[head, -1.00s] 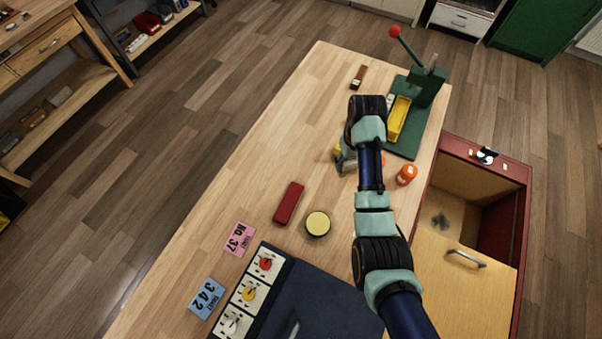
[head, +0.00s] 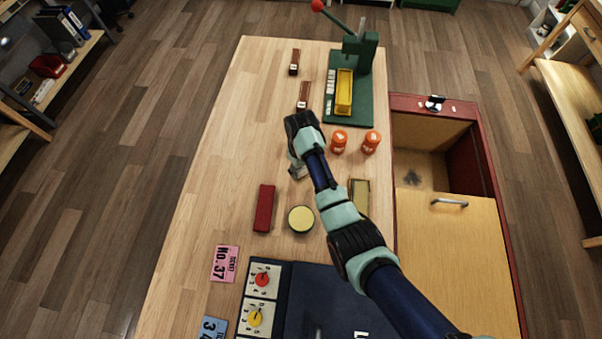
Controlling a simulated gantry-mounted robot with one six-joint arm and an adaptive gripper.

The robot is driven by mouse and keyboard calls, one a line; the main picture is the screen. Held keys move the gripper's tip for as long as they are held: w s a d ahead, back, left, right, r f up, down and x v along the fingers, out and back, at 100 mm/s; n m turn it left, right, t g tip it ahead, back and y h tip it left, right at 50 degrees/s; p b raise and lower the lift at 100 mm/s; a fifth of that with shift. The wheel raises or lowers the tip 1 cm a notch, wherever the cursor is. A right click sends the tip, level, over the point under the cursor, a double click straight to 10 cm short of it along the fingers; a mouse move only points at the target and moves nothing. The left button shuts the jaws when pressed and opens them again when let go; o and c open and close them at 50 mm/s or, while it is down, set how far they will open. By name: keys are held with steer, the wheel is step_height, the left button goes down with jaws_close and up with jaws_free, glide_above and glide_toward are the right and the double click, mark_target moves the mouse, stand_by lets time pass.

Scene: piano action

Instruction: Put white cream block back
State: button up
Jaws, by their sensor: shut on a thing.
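My gripper (head: 298,172) is at the end of the arm, low over the middle of the wooden bench, left of the orange jars. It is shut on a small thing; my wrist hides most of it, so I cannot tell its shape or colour. Several small whitish pieces (head: 330,82) lie in a row on the green press base (head: 348,117), left of a yellow bar (head: 344,92).
Two orange jars (head: 371,142) stand near the right bench edge. A red block (head: 264,208) and a round yellow-topped tin (head: 301,219) are near my arm. Two brown pieces (head: 303,95) lie farther back. A dark case with dials (head: 262,279) is in front. The bench's left side is clear.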

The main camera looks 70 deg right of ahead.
mark_target(301, 175)
steer(key=shift+f+b, duration=0.55)
steer(key=shift+f, duration=1.75)
steer(key=shift+f, duration=0.15)
steer(key=o, duration=1)
step_height(301, 175, up, 12)
steer(key=p, duration=0.2)
steer(key=shift+p, duration=0.4)
